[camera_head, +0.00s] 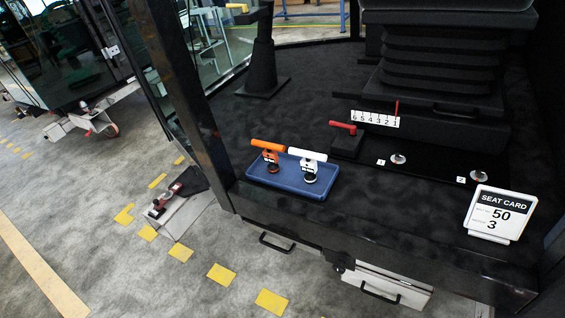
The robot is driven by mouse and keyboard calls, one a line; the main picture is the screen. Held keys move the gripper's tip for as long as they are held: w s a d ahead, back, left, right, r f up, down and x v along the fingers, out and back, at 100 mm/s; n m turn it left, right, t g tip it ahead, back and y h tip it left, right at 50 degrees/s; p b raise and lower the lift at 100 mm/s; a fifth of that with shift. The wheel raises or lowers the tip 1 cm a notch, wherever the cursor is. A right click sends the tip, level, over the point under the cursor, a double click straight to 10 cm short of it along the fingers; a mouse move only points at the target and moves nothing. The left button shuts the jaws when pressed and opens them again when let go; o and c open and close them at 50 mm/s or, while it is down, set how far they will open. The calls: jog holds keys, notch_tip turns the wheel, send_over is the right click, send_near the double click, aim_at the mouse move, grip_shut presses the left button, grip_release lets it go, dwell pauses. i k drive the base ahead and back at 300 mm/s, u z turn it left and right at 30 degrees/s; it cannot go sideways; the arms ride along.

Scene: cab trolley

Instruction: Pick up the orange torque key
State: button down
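The orange torque key (270,152) stands upright in a blue tray (258,179) on the dark cab floor, near the front edge. It has an orange T-shaped handle and a dark reddish round foot. A white key (309,164) of the same shape stands just to its right in the same tray. The two handles are close together, nearly end to end. My gripper does not show in this view.
A black post (192,95) rises close left of the tray. Right of it are a red-handled block (347,140), a numbered scale (375,119), two metal knobs and a seat card (500,214). A black bellows seat base (441,60) stands behind. Grey floor lies in front.

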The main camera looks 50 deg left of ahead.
aim_at(270, 154)
jog(key=u, duration=1.25)
